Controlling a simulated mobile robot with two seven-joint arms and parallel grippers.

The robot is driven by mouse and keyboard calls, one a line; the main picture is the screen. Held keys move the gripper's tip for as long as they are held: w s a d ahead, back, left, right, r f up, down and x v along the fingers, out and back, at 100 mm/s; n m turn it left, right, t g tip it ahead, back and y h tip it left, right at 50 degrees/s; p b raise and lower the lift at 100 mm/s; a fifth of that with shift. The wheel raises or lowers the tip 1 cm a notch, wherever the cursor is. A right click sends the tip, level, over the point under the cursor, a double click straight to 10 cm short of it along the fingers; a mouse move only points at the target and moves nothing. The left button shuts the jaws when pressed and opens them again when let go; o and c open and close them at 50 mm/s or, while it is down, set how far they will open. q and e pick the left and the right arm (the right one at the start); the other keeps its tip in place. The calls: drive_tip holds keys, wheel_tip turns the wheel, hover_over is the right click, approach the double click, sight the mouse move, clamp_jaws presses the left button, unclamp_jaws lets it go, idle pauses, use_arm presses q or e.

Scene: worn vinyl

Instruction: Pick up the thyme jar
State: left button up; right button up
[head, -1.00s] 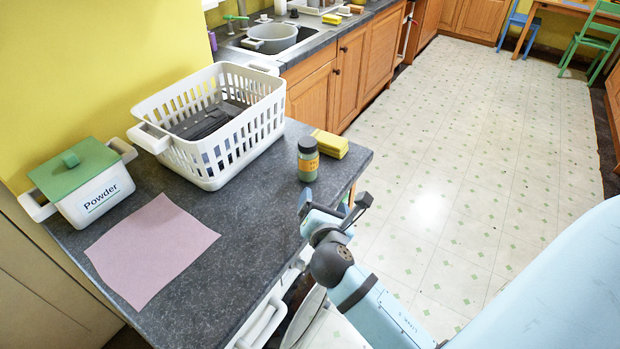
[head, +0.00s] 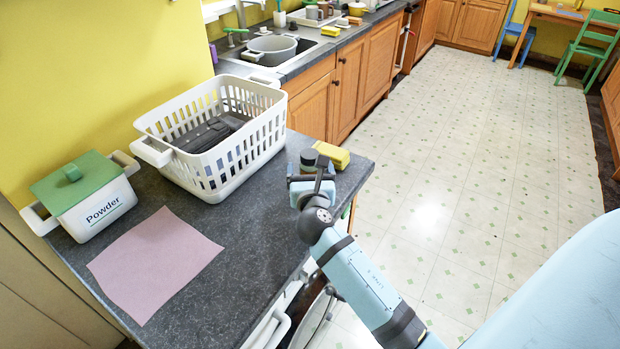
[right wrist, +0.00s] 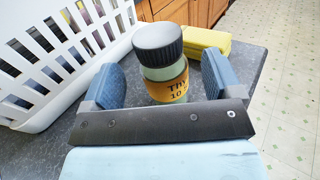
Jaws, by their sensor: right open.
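The thyme jar (right wrist: 165,75) has a dark ribbed lid, a green body and an orange label reading "THY". It stands upright on the dark counter in the right wrist view. My right gripper (right wrist: 165,84) is open, with one blue finger on each side of the jar and a visible gap to each. In the head view the right gripper (head: 311,180) is over the counter's right end. My left gripper is not in view.
A white laundry basket (head: 226,165) stands left of the jar. A yellow sponge-like block (head: 332,155) lies just behind the jar. A powder box (head: 95,210) and a pink cloth (head: 155,262) are at the left. The counter's right edge is close.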

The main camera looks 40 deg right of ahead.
drive_tip(key=x, duration=0.4)
drive_tip(key=shift+w+d, duration=0.1)
drive_tip(key=c, duration=1.3)
